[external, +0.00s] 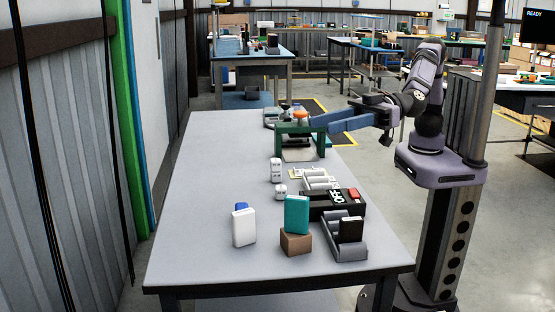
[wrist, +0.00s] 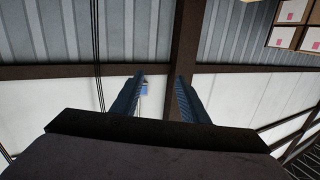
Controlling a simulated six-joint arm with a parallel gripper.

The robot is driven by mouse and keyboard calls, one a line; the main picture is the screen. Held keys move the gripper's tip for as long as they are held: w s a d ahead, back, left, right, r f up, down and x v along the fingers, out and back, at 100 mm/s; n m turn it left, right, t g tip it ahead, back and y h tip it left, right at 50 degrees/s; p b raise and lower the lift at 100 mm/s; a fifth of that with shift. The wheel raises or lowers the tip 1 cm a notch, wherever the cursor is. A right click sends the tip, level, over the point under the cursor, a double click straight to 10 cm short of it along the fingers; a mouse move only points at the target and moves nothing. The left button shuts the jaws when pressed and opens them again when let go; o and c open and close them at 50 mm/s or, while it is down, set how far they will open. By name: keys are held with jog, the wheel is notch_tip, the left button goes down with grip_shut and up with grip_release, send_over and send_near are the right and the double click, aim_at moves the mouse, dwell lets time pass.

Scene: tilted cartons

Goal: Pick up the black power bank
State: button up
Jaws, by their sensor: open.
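A black block that looks like the power bank (external: 351,230) stands in a grey holder (external: 345,252) at the table's near right corner in the external view. It seems to lean in the holder, and its lower part is hidden. My gripper (external: 321,124) is far from it, raised near the far end of the table, with its blue fingers reaching left. In the wrist view my gripper (wrist: 159,77) has its two fingers apart with nothing between them.
A teal block on a brown box (external: 296,244) and a white block (external: 244,227) stand left of the holder. A black box marked OFF (external: 322,205) lies just behind it. A green frame (external: 299,129) stands near my gripper. The table's left side (external: 205,180) is clear.

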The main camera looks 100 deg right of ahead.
aim_at(363, 226)
jog(key=s+a+f+m+t+h+b, duration=0.25)
jog(key=s+a+f+h+b, duration=0.3)
jog(key=s+f, duration=0.5)
jog(key=shift+m+g+h, duration=0.25)
jog(key=shift+m+h, duration=0.2)
jog(key=shift+m, duration=0.1)
jog(key=f, duration=0.4)
jog(key=s+f, duration=0.1)
jog(key=f, duration=0.6)
jog(key=shift+s+d+f, duration=0.25)
jog(key=shift+f, duration=0.6)
jog(key=shift+w, duration=3.65)
grip_shut()
